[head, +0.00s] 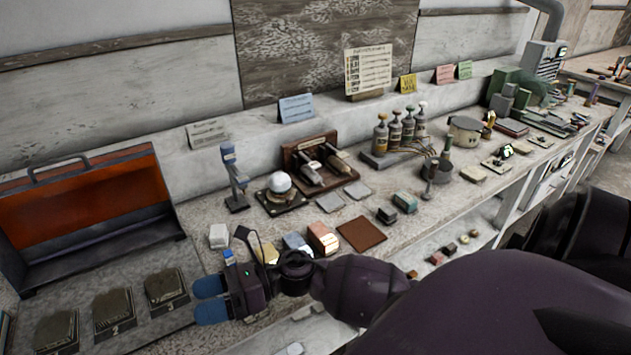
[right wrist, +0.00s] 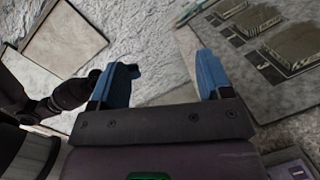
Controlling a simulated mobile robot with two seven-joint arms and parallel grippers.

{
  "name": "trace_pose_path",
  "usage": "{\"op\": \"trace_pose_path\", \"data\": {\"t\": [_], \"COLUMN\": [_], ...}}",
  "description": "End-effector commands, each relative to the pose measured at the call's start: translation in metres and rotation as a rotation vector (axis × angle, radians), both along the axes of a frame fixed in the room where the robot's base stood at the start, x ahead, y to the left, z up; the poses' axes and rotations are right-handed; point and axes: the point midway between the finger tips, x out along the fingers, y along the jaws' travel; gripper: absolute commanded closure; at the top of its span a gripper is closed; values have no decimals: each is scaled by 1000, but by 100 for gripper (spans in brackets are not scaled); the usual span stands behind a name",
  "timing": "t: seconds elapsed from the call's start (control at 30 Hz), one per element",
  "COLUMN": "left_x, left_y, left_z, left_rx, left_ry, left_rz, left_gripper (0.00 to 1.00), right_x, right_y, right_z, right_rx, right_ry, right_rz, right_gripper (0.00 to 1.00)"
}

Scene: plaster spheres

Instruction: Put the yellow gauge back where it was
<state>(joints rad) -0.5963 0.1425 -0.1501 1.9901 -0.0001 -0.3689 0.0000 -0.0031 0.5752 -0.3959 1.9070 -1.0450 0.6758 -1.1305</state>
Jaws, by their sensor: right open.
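My right gripper (head: 207,299) is open, its two blue fingers pointing left over the front of the bench. In the right wrist view the open fingers (right wrist: 165,80) have nothing between them. A small yellow block (head: 268,254) stands on the bench just behind my right wrist, partly hidden by it. It is the only yellow block I make out near there, and I cannot tell for sure that it is the gauge. No yellow thing shows in the right wrist view. My left gripper does not show.
A white block (head: 219,236), a red-brown block (head: 322,238) and a brown mat (head: 362,234) lie nearby. An open orange-lined case (head: 85,205) stands at left, with several numbered blocks before it, also in the wrist view (right wrist: 290,45). A blue-topped stand (head: 233,178) rises behind.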

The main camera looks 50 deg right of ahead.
Motion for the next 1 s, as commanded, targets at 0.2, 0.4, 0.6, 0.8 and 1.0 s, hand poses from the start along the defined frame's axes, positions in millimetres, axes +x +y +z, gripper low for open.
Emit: {"op": "trace_pose_path", "data": {"t": [0.2,0.4,0.6,0.8,1.0], "left_x": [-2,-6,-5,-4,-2], "left_y": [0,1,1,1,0], "left_z": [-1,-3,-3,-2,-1], "left_rx": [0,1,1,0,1], "left_ry": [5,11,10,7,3], "left_rz": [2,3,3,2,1], "left_gripper": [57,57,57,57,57], "right_x": [0,-37,-93,-122,-124], "right_y": [-55,-114,-139,-142,-142], "right_z": [-29,-100,-160,-184,-185], "right_rx": [732,1433,1986,2240,2254], "right_ry": [731,1300,1633,1748,1756], "right_rz": [-430,-740,-927,-994,-997], "right_gripper": [28,28,28,28,28]}}
